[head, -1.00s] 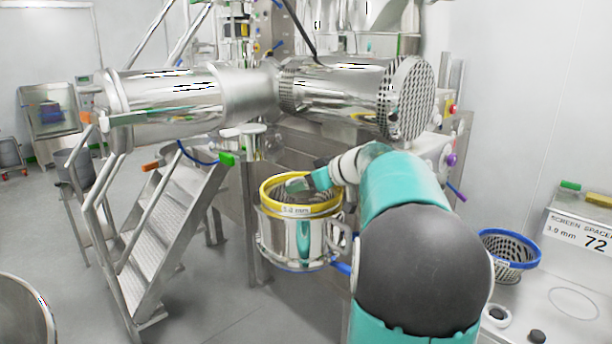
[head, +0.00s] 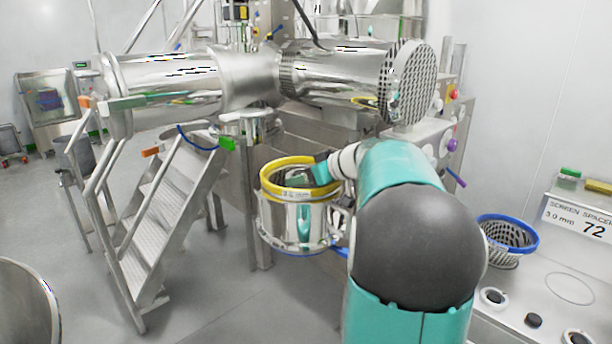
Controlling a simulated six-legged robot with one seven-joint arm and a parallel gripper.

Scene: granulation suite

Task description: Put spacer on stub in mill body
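The mill body (head: 298,228) is a shiny steel cylinder, left of my arm near the middle of the head view. A yellow ring (head: 272,186) lines its top. My gripper (head: 318,176) is at the mouth of this cylinder, over its right part and pointing down inside the ring. Its fingertips are hidden, so I cannot see whether it holds anything. The stub is hidden inside the body. Small white rings with dark centres (head: 494,298) and a black disc (head: 534,320), which may be spacers, lie on the bench at the right.
A large steel cylinder (head: 340,92) hangs above and behind the mill body. Metal steps (head: 160,225) stand to the left, with open floor in front.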

